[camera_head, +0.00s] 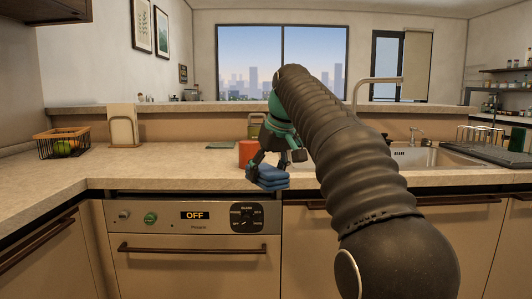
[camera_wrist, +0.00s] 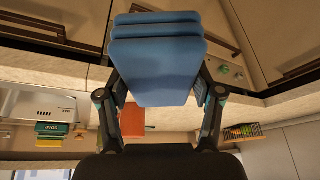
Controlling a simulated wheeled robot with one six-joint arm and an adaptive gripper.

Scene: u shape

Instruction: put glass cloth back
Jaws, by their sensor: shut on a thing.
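A folded blue cloth (camera_head: 268,178) is in my gripper (camera_head: 272,168), at the front edge of the counter above the oven panel in the head view. In the wrist view the cloth (camera_wrist: 155,70) is a thick stack of folded layers. The two fingers of my gripper (camera_wrist: 160,95) close on it from both sides. The cloth appears held clear of the counter, though its exact height is hard to tell. I cannot tell which spot is the cloth's place.
An orange-red container (camera_head: 247,152) stands just behind the cloth, with a green container (camera_head: 255,130) behind. A flat green item (camera_head: 220,145) lies left. Further left are a holder (camera_head: 124,128) and fruit basket (camera_head: 62,142). The sink (camera_head: 415,157) and glass rack (camera_head: 490,140) are right.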

